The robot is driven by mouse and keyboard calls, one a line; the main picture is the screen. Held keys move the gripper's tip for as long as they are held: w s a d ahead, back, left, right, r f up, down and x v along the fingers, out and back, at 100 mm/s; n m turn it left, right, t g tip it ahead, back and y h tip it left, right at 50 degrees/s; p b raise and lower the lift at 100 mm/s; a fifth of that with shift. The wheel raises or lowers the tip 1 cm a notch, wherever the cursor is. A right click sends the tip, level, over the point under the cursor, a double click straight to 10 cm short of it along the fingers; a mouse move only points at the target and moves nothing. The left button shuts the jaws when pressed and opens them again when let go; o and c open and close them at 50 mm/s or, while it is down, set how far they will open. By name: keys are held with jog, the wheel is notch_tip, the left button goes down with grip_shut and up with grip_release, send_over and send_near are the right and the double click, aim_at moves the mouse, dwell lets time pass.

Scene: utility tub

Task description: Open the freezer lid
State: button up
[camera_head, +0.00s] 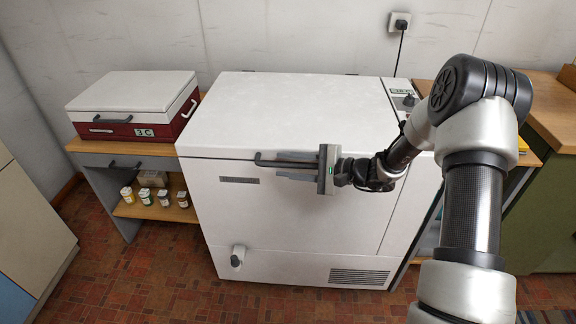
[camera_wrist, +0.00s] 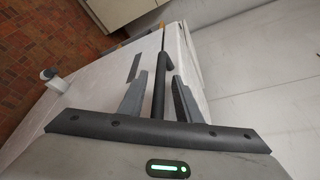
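The white chest freezer stands in the middle of the head view, its lid (camera_head: 290,105) lying flat and closed on the body (camera_head: 290,225). A dark bar handle (camera_head: 262,160) runs along the lid's front edge; it also shows in the wrist view (camera_wrist: 162,68). My gripper (camera_head: 280,167) is at the handle, reaching from the right along the front edge. In the wrist view my gripper (camera_wrist: 160,77) is open, with one finger on each side of the bar and gaps visible between. Part of the handle is hidden behind the gripper in the head view.
A red and white box (camera_head: 135,105) sits on a wooden-topped bench at left, with several small jars (camera_head: 146,195) on its lower shelf. A wooden-topped green cabinet (camera_head: 552,190) is at right. The tiled floor (camera_head: 120,285) in front is clear. A cord hangs from the wall socket (camera_head: 400,22).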

grip_shut()
jog(key=shift+r, duration=0.1)
